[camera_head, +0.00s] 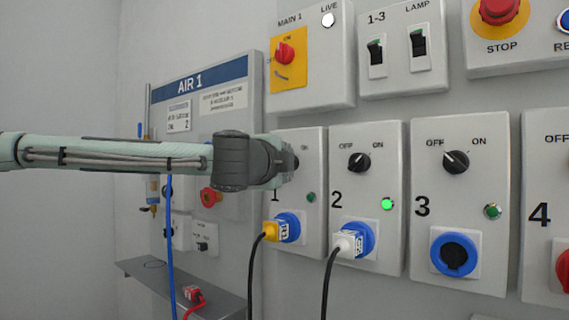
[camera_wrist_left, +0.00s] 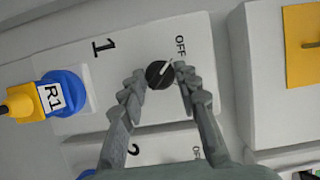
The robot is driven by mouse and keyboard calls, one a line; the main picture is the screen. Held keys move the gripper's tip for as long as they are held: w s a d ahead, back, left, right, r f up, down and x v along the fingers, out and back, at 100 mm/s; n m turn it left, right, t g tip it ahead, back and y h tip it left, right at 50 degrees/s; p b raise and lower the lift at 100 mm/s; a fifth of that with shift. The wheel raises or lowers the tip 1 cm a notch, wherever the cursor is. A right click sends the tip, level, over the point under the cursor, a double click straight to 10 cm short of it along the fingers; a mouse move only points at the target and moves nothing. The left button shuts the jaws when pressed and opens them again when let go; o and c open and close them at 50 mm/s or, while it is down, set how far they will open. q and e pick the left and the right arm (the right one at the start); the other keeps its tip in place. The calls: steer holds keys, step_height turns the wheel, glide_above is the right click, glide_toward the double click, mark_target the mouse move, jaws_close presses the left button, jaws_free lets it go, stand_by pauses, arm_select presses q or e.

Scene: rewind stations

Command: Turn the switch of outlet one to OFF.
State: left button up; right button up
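The outlet one panel (camera_head: 313,222) carries a dark unlit green lamp (camera_head: 311,197) and a yellow plug (camera_head: 271,231) in its blue socket (camera_head: 289,225). Its black knob (camera_wrist_left: 157,76) shows in the left wrist view, its white pointer mark aimed toward the OFF label (camera_wrist_left: 180,46). My left gripper (camera_wrist_left: 160,74) is open, with one finger on each side of the knob; I cannot tell whether they touch it. In the head view my left gripper (camera_head: 284,164) covers most of this knob. My right gripper is not in view.
Outlet two (camera_head: 369,215) has a lit green lamp (camera_head: 387,204) and a white plug. Outlet three (camera_head: 458,206) has an empty socket. The main switch panel (camera_head: 310,85) is above outlet one. The AIR 1 board (camera_head: 224,125) stands behind my arm, above a grey shelf (camera_head: 150,280).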

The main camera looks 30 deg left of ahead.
arm_select(q)
steer(key=o, duration=0.3)
steer(key=shift+o, duration=0.2)
steer(key=v, duration=1.2)
